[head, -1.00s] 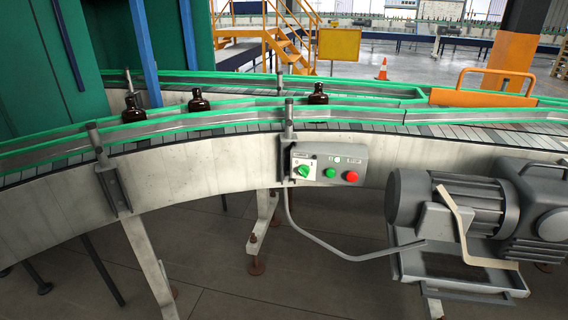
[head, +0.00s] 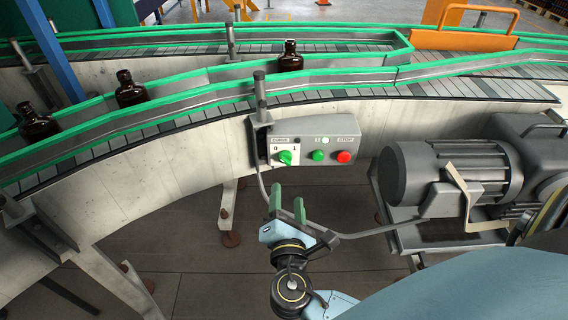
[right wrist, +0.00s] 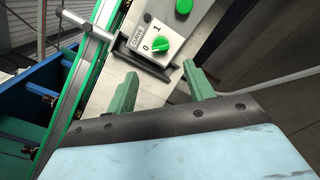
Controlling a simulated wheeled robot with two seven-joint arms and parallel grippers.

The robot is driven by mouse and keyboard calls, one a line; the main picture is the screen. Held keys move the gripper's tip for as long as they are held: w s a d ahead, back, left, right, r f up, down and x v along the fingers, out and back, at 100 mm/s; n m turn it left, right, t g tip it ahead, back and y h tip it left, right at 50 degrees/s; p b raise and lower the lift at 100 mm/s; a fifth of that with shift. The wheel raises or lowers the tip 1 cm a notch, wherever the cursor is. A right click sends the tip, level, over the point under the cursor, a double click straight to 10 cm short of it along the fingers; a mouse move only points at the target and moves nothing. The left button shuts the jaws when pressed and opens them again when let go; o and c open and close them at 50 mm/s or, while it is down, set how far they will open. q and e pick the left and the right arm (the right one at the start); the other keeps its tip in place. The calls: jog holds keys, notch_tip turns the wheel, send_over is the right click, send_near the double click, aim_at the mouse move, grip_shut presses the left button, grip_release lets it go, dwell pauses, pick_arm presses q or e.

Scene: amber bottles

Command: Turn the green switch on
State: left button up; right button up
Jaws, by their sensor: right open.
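The green switch (head: 285,157) is a rotary knob on a white plate marked 0 and 1, at the left end of a grey control box (head: 327,134) on the conveyor's side. In the head view its pointer leans up and to the right, toward the 1. The switch also shows in the right wrist view (right wrist: 160,45), beyond the fingertips. My right gripper (head: 287,196) is open and empty, just below the box and apart from the switch. Its green fingers show in the right wrist view (right wrist: 161,78). My left gripper is not in view.
A green button (head: 318,155) and a red button (head: 344,156) sit right of the switch. A motor (head: 450,175) stands to the right, and a cable (head: 375,231) runs below the box. Amber bottles (head: 130,90) stand on the conveyor.

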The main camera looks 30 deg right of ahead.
aim_at(286, 162)
jog(key=x, duration=1)
jog(key=shift+w, duration=0.15)
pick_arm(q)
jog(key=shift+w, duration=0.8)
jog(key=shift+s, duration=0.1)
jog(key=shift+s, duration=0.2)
pick_arm(e)
jog(key=shift+f, duration=0.1)
jog(key=c, duration=1)
